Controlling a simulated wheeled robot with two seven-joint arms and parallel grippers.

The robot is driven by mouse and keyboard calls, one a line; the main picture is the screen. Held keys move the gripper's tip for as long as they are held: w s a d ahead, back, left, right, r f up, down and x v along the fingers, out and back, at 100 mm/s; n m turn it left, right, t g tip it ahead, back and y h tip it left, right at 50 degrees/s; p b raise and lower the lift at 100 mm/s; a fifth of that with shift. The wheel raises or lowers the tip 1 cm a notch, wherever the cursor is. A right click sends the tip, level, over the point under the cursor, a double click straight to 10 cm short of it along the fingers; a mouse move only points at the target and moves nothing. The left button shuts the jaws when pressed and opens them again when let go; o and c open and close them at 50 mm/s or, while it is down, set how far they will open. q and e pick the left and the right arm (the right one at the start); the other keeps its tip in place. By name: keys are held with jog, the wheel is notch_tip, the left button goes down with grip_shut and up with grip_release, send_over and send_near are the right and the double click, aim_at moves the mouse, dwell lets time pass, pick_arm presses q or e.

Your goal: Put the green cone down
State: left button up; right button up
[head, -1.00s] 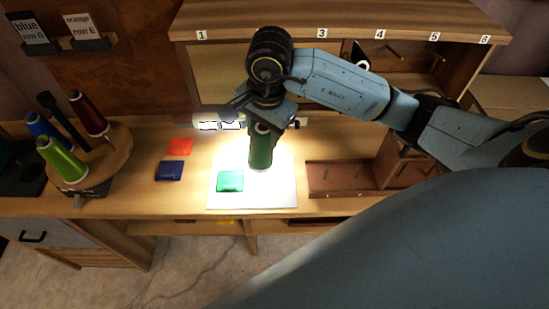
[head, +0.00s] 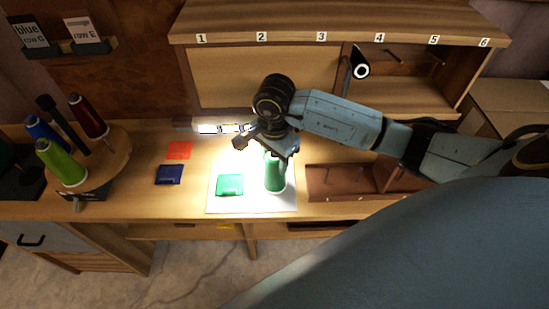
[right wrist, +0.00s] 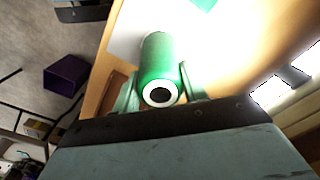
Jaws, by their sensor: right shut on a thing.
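The green cone (head: 274,175) is upright at the right side of the lit white sheet (head: 238,203), just right of a flat green swatch (head: 230,185). My right gripper (head: 272,154) is over the cone's top and shut on it. In the right wrist view the cone (right wrist: 157,62) sits between the two fingers, its white end with a dark hole facing the camera. The cone's base appears at the sheet's surface, but I cannot tell whether it touches. My left gripper is not in view.
A lit lamp bar (head: 222,128) is close behind the gripper. A wooden tray (head: 340,180) lies to the right. Red (head: 179,150) and blue (head: 169,173) swatches lie left of the sheet. A round stand (head: 108,160) holds several cones further left.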

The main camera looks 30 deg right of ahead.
jog(key=o, duration=0.9)
jog(key=shift+o, duration=0.2)
notch_tip(320, 180, up, 12)
jog(key=shift+a, duration=0.1)
